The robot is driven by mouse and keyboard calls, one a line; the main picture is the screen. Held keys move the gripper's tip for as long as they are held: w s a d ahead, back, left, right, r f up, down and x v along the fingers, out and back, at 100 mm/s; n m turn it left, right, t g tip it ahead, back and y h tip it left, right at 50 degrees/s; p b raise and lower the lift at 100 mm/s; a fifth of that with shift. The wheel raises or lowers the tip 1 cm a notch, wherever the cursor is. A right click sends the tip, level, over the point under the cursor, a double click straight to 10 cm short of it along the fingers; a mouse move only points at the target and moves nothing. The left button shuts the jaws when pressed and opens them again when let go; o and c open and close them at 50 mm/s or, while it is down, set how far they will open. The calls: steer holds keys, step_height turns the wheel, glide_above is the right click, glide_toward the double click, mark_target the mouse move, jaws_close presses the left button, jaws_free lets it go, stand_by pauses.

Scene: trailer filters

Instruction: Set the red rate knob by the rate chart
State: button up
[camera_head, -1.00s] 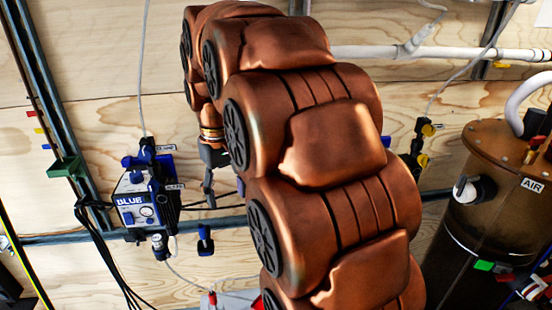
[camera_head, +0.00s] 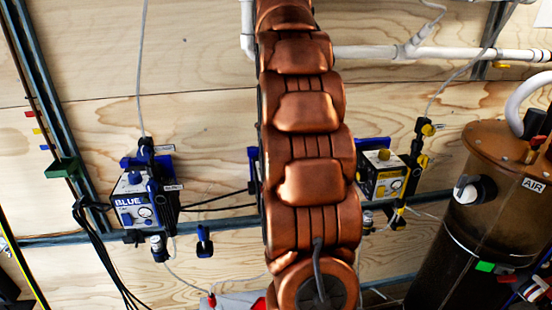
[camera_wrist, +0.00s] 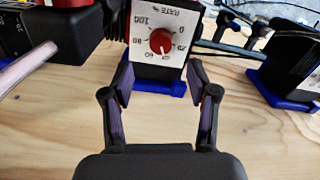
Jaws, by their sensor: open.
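The red rate knob (camera_wrist: 160,41) sits on a white dial plate (camera_wrist: 178,17) marked RATE %, which appears upside down in the wrist view. A pale mark on the knob seems to point down near the 40 to 60 marks, but it is too small to read surely. My gripper (camera_wrist: 160,78) is open and empty, its two fingers spread below the knob in the picture, with the knob between their lines and not gripped. In the head view my arm hides the gripper and the knob. I cannot make out a rate chart in either view.
A blue-labelled unit (camera_head: 130,203) is on the rail at left and a yellow-labelled unit (camera_head: 382,178) at right. A brown AIR tank (camera_head: 490,190) stands far right. Black cables (camera_head: 215,200) run to the middle. Bare plywood (camera_wrist: 60,135) lies around the fingers.

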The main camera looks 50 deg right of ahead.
steer(key=shift+f+p, duration=0.65)
steer(key=shift+f, duration=3)
steer(key=shift+c, duration=0.3)
steer(key=c, duration=1)
steer(key=shift+d, duration=0.2)
jaws_close()
steer(key=shift+a, duration=0.2)
